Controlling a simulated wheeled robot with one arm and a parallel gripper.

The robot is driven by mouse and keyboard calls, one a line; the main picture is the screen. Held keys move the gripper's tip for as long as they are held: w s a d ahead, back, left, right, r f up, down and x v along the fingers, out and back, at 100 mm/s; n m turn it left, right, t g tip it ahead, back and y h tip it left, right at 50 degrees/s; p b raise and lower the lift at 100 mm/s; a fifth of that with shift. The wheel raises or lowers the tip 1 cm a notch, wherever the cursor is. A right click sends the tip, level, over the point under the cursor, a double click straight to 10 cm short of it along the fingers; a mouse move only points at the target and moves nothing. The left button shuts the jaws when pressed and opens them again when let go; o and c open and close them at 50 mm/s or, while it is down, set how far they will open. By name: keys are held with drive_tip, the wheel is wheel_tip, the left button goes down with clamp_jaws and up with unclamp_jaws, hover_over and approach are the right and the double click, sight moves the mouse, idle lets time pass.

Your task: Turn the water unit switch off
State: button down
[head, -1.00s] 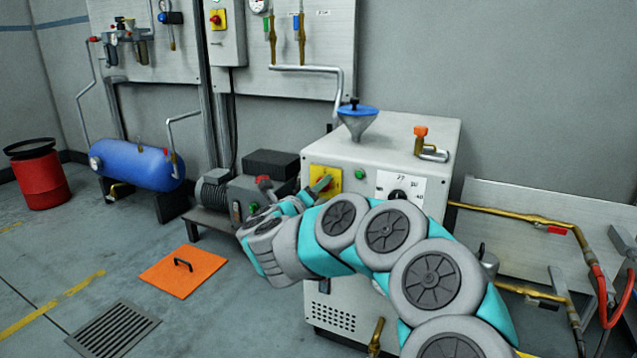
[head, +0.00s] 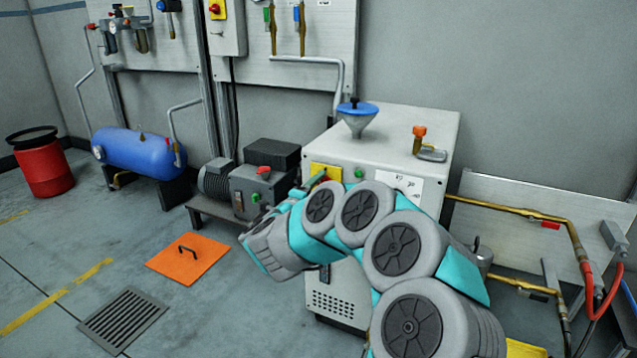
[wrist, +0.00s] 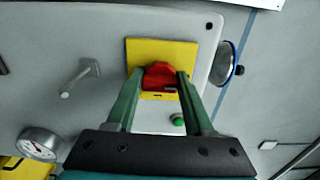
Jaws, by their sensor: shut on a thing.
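The water unit is a white cabinet (head: 430,135) in the head view, with a yellow switch plate (head: 327,171) on its front. In the wrist view the yellow plate (wrist: 180,52) carries a red switch knob (wrist: 158,76). My gripper (wrist: 160,80) has its two green fingers on either side of this knob and is shut on it. In the head view my arm hides the knob and most of the gripper. The exact angle of the knob is hard to tell.
A green button (head: 359,173) and a white dial label (head: 400,185) are beside the switch plate. A blue-rimmed funnel (head: 357,118) and an orange-handled valve (head: 419,140) stand on top of the cabinet. A motor unit (head: 262,185) stands to the left. An orange floor plate (head: 187,265) lies in front.

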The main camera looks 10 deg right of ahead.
idle(0.5)
drive_tip(key=shift+c, duration=1.4)
unclamp_jaws()
drive_tip(key=shift+s+a, duration=0.1)
drive_tip(key=v, duration=0.7)
drive_tip(key=shift+s, duration=0.25)
drive_tip(key=shift+a, duration=0.2)
